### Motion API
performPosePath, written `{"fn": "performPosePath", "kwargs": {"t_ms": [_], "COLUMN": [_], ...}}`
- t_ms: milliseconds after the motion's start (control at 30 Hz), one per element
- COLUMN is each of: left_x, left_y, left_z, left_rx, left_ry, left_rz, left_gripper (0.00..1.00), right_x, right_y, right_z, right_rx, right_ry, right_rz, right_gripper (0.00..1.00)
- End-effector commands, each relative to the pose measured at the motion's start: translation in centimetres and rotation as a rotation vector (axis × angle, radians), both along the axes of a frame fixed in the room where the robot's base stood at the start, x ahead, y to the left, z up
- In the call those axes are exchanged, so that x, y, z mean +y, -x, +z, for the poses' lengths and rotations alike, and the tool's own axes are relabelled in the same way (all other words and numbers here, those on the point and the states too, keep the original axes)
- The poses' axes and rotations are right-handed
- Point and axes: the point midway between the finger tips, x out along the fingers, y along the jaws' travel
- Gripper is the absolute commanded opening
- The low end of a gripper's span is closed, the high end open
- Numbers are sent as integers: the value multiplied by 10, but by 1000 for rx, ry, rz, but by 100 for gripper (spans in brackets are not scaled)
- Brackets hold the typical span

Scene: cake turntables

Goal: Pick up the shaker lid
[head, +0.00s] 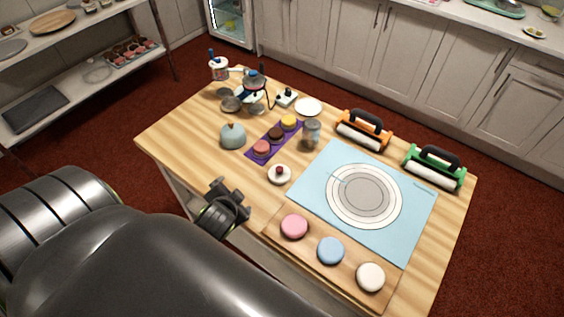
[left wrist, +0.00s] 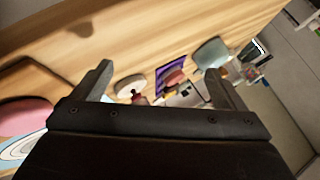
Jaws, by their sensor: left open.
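A small clear-grey shaker-like jar (head: 311,134) stands upright on the table, right of the purple mat. A greyish top (head: 312,122) on it looks like its lid, but the detail is too small to be sure. My left gripper (head: 229,192) is open and empty over the table's near left edge, well apart from the jar. Its two spread fingers show in the left wrist view (left wrist: 158,80), with nothing between them held. I cannot make out the shaker lid in the left wrist view. My right gripper is not in view.
A plate with a small cake (head: 279,175), a blue-grey dome (head: 232,136) and a purple mat (head: 259,155) with cakes lie between. A blue mat (head: 310,195), a board (head: 306,262) with coloured discs, and orange (head: 364,129) and green (head: 435,166) tools fill the right.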

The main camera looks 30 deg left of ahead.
Motion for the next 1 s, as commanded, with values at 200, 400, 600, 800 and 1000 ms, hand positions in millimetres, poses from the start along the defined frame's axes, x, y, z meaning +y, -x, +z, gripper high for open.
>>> {"fn": "performPosePath", "kwargs": {"t_ms": [200, 400, 600, 800, 1000], "left_x": [8, -27, -90, -151, -180], "left_y": [-85, -148, -184, -200, -205], "left_z": [75, 153, 201, 203, 169], "left_rx": [-246, -445, -585, -662, 660], "left_ry": [-456, -992, -1550, -2095, 2516], "left_rz": [-295, -620, -955, -1315, 1692], "left_gripper": [93, 93, 93, 93, 93], "right_x": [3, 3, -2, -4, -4], "right_y": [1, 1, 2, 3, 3], "right_z": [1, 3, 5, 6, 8], "right_rx": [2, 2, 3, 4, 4], "right_ry": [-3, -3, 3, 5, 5], "right_rz": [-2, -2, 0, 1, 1], "right_gripper": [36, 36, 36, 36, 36]}}
